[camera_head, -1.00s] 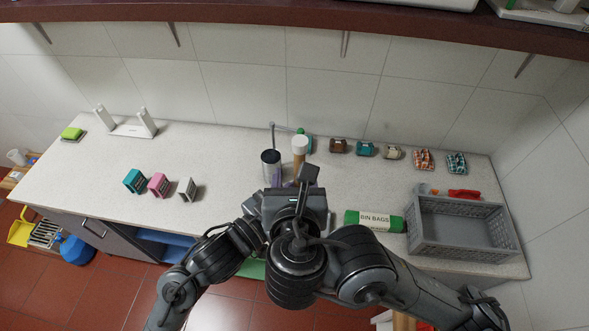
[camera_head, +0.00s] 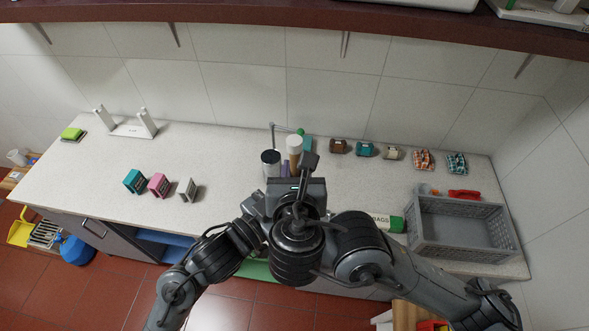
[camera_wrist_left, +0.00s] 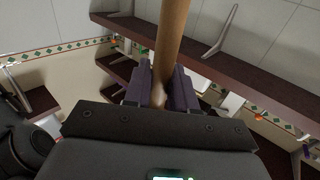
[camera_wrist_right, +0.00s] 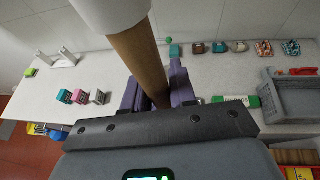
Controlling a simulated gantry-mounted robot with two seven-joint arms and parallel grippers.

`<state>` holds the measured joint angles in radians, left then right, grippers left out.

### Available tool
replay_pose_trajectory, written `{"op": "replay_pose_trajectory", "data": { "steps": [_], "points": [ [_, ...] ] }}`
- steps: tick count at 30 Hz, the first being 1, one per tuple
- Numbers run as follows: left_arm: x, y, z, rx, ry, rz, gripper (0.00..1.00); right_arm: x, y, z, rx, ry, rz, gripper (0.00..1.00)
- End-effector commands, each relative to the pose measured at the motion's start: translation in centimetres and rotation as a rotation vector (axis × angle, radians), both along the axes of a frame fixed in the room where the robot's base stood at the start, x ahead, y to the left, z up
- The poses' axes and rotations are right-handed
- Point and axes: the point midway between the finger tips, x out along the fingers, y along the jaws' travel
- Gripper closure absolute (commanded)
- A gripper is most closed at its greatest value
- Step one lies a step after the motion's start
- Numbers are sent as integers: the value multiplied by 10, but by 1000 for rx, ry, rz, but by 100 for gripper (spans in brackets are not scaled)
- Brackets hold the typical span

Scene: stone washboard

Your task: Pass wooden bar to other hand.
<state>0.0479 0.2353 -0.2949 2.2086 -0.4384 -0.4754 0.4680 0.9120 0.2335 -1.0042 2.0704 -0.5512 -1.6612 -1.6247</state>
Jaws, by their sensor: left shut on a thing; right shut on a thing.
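The wooden bar (camera_head: 297,158) is a brown round stick with a white end. In the head view its upper part shows above my joined wrists, over the counter. In the left wrist view the bar (camera_wrist_left: 171,35) runs up from between the purple fingers of my left gripper (camera_wrist_left: 163,92), which is shut on it. In the right wrist view the bar (camera_wrist_right: 139,58) passes between the purple fingers of my right gripper (camera_wrist_right: 154,92), also shut on it, with the white end toward the top. In the head view my arms hide most of both grippers.
A grey crate (camera_head: 425,230) stands at the counter's right, beside a partly hidden green bin-bag roll (camera_head: 397,224). Small boxes (camera_head: 158,184) stand on the left. A shelf (camera_head: 400,30) hangs above. The left counter has free room.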

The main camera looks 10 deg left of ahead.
Motion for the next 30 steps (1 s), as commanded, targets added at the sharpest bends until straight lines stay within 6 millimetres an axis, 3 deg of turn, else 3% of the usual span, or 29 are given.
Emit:
{"op": "replay_pose_trajectory", "data": {
  "steps": [1, 2, 8, 20, 30],
  "points": [
    [-2, -4, 0, 2, -3, -12, 100, -3, 5, 0, 5, 1, 14, 100],
    [-3, -4, 0, 2, -3, -12, 73, -3, 5, 0, 5, 1, 15, 100],
    [-2, -4, 0, 2, -3, -12, 45, -3, 5, 0, 5, 1, 14, 100],
    [-6, 1, 0, 2, -3, -8, 45, -2, 3, 0, 4, 0, 9, 100],
    [-47, 35, -1, 5, -2, -9, 45, -2, 3, 0, 4, 0, 9, 100]
  ]
}}
